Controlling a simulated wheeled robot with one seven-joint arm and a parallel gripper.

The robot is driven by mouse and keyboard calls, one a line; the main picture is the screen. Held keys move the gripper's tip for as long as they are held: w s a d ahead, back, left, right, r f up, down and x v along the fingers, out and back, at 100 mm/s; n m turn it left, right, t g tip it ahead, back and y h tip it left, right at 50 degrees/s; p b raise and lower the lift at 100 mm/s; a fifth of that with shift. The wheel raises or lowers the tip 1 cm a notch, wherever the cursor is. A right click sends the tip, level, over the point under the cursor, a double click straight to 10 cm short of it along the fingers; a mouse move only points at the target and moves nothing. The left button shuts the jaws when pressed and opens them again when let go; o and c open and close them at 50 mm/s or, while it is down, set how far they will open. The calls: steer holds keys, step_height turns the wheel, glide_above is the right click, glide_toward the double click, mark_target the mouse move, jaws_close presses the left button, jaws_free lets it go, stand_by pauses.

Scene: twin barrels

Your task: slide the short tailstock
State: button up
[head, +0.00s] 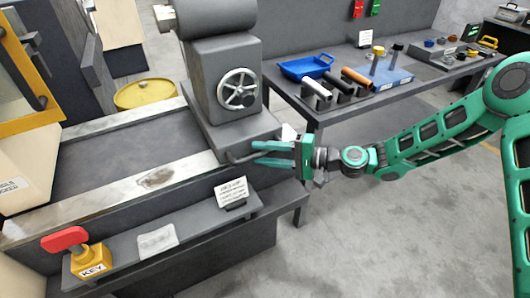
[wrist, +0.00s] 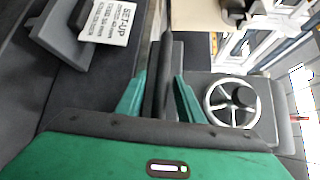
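The tailstock (head: 222,75) is a grey block with a spoked handwheel (head: 239,88), standing on the machine's bed at its right end. Its handwheel also shows in the wrist view (wrist: 231,101). A dark bar handle (head: 240,156) sticks out low on its front. My gripper (head: 256,154) is at this handle, with its two teal fingers apart. In the wrist view the dark handle (wrist: 163,75) runs between the fingers (wrist: 165,76). I cannot tell whether either finger touches it.
Light rails (head: 150,179) run along the bed. A shelf in front holds a red-handled key (head: 78,248) and a set-up card (head: 231,191). A bench with a blue tray (head: 305,67) and cylinders stands behind on the right. A yellow-lidded barrel (head: 145,93) stands behind the bed.

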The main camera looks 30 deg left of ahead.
steer(key=v, duration=1.1)
steer(key=shift+w+f, duration=0.1)
steer(key=shift+w, duration=0.05)
